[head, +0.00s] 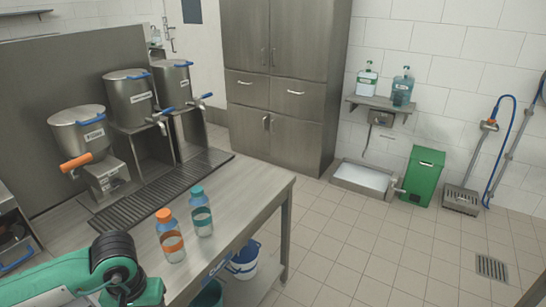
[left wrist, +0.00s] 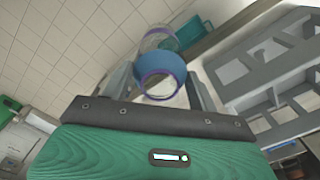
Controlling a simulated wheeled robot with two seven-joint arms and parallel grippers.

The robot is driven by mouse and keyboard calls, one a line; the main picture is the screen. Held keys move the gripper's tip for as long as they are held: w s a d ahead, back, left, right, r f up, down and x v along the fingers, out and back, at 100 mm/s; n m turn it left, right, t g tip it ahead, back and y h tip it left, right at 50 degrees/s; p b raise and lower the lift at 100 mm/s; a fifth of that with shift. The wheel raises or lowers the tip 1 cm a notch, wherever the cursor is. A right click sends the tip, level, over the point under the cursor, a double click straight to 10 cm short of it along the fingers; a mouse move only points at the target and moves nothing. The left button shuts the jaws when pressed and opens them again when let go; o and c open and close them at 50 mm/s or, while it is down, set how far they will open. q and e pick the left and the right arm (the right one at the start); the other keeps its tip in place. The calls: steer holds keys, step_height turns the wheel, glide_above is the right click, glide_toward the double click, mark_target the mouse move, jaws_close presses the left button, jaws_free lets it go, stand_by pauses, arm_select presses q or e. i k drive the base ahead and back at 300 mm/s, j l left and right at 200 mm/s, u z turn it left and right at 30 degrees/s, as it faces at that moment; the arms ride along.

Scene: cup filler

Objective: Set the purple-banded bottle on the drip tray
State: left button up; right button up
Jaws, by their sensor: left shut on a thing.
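In the left wrist view my left gripper (left wrist: 160,76) is shut on a bottle (left wrist: 170,60) with purple rings, which I take as the purple-banded bottle. Its body looks blue near the fingers and clear farther out, and its lower part is hidden by the gripper body. The bottle and the gripper's fingers do not show in the head view, where only part of my green arm is at the lower left. The drip tray (head: 128,210), a long dark grate, lies on the counter under the dispenser taps. My right gripper is in neither view.
An orange-banded bottle (head: 171,244) and a teal-banded bottle (head: 202,222) stand on the counter (head: 248,186) in front of the tray. Several steel dispensers stand behind it, one with an orange handle (head: 76,162). The counter's right end is clear.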

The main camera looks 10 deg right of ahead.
mark_target(209, 159)
steer(key=i+z, duration=0.1)
steer(key=z, duration=0.4)
steer(key=i+z, duration=0.1)
steer(key=z, duration=0.45)
steer(key=i+z, duration=0.1)
steer(key=z, duration=0.4)
steer(key=i+z, duration=0.1)
steer(key=z, duration=0.45)
steer(key=j+z, duration=0.2)
steer(key=z, duration=0.3)
steer(key=i+j+z, duration=0.1)
steer(key=z, duration=0.45)
steer(key=j+z, duration=0.2)
steer(key=z, duration=0.3)
steer(key=j+z, duration=0.15)
steer(key=z, duration=0.4)
